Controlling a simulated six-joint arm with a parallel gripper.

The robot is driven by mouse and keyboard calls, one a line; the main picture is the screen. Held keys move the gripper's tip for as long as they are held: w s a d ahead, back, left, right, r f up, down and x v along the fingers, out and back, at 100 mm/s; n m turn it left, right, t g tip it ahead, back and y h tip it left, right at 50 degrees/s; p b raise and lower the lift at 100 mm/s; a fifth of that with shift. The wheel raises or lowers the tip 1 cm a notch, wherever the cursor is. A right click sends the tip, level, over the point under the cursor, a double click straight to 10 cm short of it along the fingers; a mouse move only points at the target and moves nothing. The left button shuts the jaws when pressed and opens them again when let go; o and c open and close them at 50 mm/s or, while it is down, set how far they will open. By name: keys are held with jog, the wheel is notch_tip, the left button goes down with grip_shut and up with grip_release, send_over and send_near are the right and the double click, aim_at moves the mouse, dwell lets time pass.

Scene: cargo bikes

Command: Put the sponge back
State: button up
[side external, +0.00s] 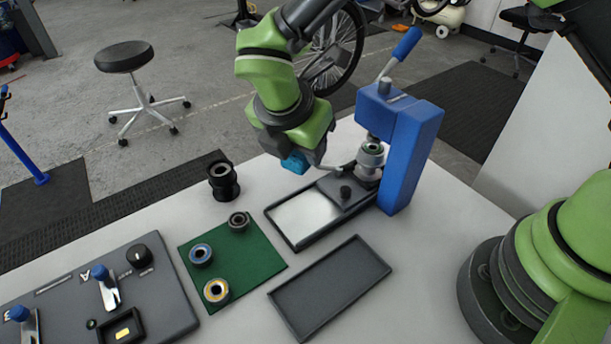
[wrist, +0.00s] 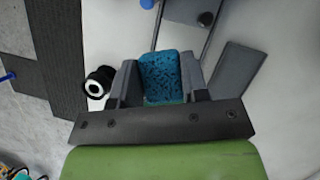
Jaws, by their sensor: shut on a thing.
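A blue sponge (wrist: 162,76) is held between the two fingers of my gripper (wrist: 160,85) in the wrist view. In the side external view the sponge (side external: 295,162) shows below my gripper (side external: 297,153), held in the air behind the metal plate of the press base. My gripper is shut on it. An empty dark grey tray (side external: 330,287) lies flat on the table in front of the press base. Part of the sponge is hidden by the fingers.
A blue lever press (side external: 405,150) stands right of my gripper, its silver plate (side external: 303,217) low on the table. A black cup-like part (side external: 223,182) stands at left. A green mat (side external: 232,262) holds several ring parts. A grey control panel (side external: 100,295) is at front left.

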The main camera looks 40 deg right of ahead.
jog(key=w+d, duration=0.8)
jog(key=d, duration=0.2)
send_over(348, 132)
jog(key=a, duration=0.2)
jog(key=shift+h, duration=0.3)
jog(key=f, duration=0.6)
jog(key=shift+s+d+f, duration=0.1)
jog(key=shift+s+d, duration=0.15)
jog(key=shift+s, duration=0.15)
jog(key=shift+f, duration=2.35)
jog(key=shift+f, duration=0.1)
jog(key=o, duration=1.2)
jog(key=v, duration=1.2)
